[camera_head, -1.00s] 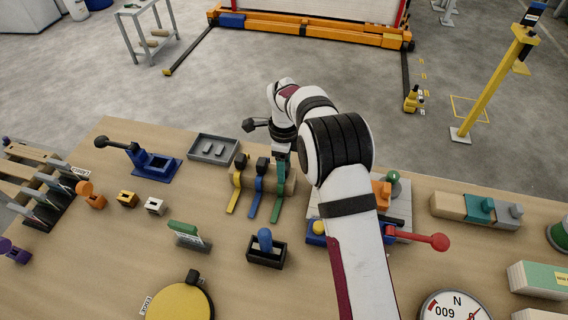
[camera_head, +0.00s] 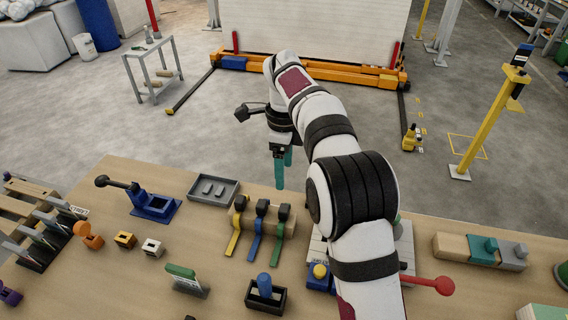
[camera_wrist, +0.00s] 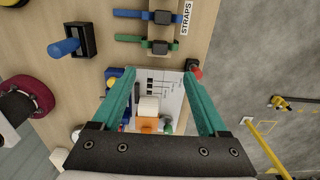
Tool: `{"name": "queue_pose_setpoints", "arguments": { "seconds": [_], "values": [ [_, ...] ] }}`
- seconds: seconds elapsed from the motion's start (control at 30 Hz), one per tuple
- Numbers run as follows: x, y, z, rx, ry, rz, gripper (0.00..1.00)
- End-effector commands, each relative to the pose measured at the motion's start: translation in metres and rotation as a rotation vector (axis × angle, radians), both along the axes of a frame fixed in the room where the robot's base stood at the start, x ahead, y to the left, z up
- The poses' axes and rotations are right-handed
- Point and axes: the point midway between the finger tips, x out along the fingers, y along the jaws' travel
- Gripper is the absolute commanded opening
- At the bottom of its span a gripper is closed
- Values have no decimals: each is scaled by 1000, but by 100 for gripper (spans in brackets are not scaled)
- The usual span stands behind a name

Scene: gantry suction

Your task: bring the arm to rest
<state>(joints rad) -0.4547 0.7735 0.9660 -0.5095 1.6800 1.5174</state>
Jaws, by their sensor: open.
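My gripper (camera_head: 283,170) has teal fingers and hangs from my white arm, pointing down over the far edge of the wooden table (camera_head: 130,270). In the wrist view my gripper (camera_wrist: 162,85) shows two teal fingers spread well apart. Nothing is held between them. Beyond the gap lies a pale panel (camera_wrist: 160,98) with a white block and an orange piece on it. The fingers look apart from everything on the table.
The yellow, blue and green straps (camera_head: 257,230) lie near the table's far edge, with a grey tray (camera_head: 213,190) to their left. A red-knobbed lever (camera_head: 430,283) sticks out right of my arm. Open concrete floor (camera_head: 240,120) lies beyond the table.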

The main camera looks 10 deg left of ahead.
Motion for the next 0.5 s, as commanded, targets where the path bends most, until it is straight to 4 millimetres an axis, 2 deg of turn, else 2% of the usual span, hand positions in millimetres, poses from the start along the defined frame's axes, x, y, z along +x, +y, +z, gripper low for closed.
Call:
{"name": "queue_pose_setpoints", "arguments": {
  "seconds": [0.13,0.5],
  "values": [
    [0,0,11,0,0,0,76],
    [0,0,11,0,1,0,76]
  ]
}}
